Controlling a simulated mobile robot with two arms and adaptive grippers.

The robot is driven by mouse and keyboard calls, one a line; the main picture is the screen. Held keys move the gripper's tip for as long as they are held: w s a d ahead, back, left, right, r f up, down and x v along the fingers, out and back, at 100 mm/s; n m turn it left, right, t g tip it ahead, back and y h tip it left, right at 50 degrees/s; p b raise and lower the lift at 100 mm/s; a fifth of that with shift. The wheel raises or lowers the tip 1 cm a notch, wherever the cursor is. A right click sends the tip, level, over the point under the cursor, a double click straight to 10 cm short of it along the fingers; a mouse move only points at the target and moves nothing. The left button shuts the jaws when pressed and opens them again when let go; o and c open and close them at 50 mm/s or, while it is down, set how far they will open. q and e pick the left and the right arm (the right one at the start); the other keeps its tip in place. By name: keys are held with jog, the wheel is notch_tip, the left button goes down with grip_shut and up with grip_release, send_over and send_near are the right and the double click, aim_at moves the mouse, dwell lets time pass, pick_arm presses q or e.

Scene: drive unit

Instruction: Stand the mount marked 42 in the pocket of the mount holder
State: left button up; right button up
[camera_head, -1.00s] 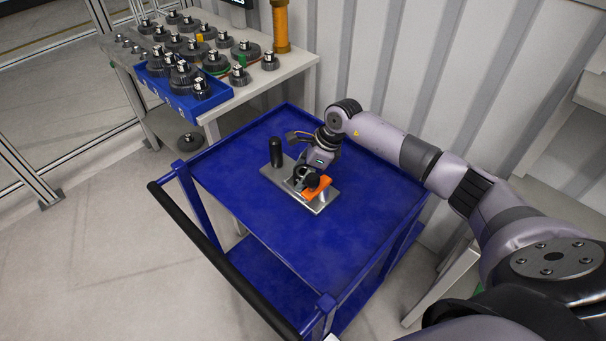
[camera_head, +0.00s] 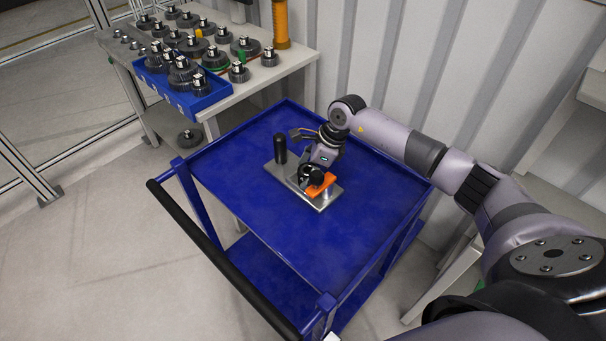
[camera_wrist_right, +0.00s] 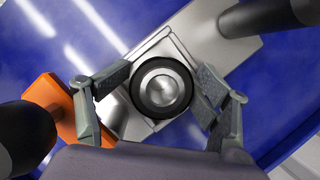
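The mount holder is a grey metal plate (camera_head: 321,205) on the blue cart, with a black post and an orange part. It also fills the middle of the right wrist view (camera_wrist_right: 245,55). A round metal piece with a black ring (camera_wrist_right: 162,88), probably the mount, sits upright over the squared part of the plate. No 42 can be read. My right gripper (camera_wrist_right: 163,86) is over it, one finger on each side, close to the ring. I cannot tell whether the fingers press on it. In the head view my right gripper (camera_head: 318,172) hides most of this piece. My left gripper is not in view.
The black post (camera_head: 280,150) and the orange part (camera_head: 322,184) stand close beside my right gripper. A table (camera_head: 270,88) behind at left holds several gears and a blue bin (camera_head: 188,103). The cart top (camera_head: 250,200) is clear around the holder.

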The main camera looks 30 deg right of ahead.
jog(key=v, duration=1)
jog(key=shift+r, duration=0.4)
jog(key=shift+r, duration=0.1)
notch_tip(320, 180, up, 7)
jog(key=p, duration=0.3)
jog(key=shift+p, duration=0.4)
